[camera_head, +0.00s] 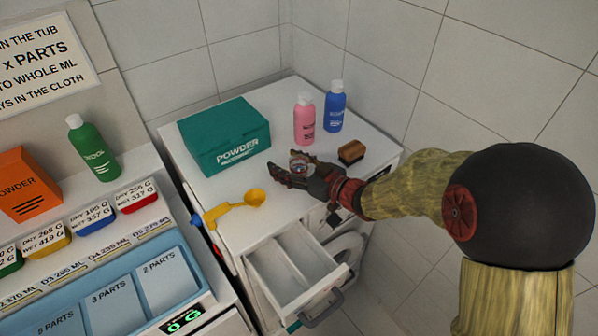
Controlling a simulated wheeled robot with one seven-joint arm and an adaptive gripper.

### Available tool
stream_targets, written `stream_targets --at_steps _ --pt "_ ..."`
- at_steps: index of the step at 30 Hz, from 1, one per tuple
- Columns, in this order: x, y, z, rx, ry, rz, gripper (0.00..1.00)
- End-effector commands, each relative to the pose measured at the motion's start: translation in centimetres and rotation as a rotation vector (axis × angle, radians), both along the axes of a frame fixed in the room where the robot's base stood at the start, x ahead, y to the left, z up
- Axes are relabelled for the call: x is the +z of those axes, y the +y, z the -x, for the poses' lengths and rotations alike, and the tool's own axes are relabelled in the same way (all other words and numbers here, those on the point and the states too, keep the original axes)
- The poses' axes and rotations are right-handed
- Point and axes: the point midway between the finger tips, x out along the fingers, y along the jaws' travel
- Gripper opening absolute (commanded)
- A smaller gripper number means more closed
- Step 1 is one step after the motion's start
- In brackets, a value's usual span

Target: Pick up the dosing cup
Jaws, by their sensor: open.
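A small pale cup-like thing (299,165), which looks like the dosing cup, stands on the white cabinet top in front of the pink bottle. My gripper (286,167) reaches in from the right, low over the top, with its dark red fingers spread apart. The cup shows between or just behind the fingers, which partly hide it. I cannot tell whether they touch it. A yellow scoop (254,198) with a long handle lies to the left of my gripper, near the front left of the top.
A teal powder box (225,137), a pink bottle (305,120) and a blue bottle (335,107) stand behind my gripper. A brown brush-like block (351,153) lies to the right. Below, a white drawer (291,284) is pulled open. Tiled walls close off the back and right.

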Motion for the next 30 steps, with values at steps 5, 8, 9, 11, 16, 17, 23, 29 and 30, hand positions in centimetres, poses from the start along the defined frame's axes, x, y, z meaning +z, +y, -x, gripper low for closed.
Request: stream_targets --at_steps 5,8,9,11,16,17,23,29,30 --pt "0.05 -0.03 -0.01 -0.001 0.000 0.000 0.57" --pt "0.05 -0.03 -0.01 -0.001 0.000 0.000 0.51" --pt "0.05 -0.03 -0.01 -0.001 0.000 0.000 0.49" --pt "0.05 -0.03 -0.01 -0.001 0.000 0.000 0.45" --pt "0.06 -0.04 0.00 -0.001 0.000 0.000 0.36" --pt "0.06 -0.04 0.00 -0.001 0.000 0.000 0.34" --pt "0.05 -0.04 0.00 -0.001 0.000 0.000 0.23" --pt "0.05 -0.05 0.01 -0.001 0.000 0.000 0.11" --pt "0.04 -0.04 0.00 -0.001 0.000 0.000 0.09"
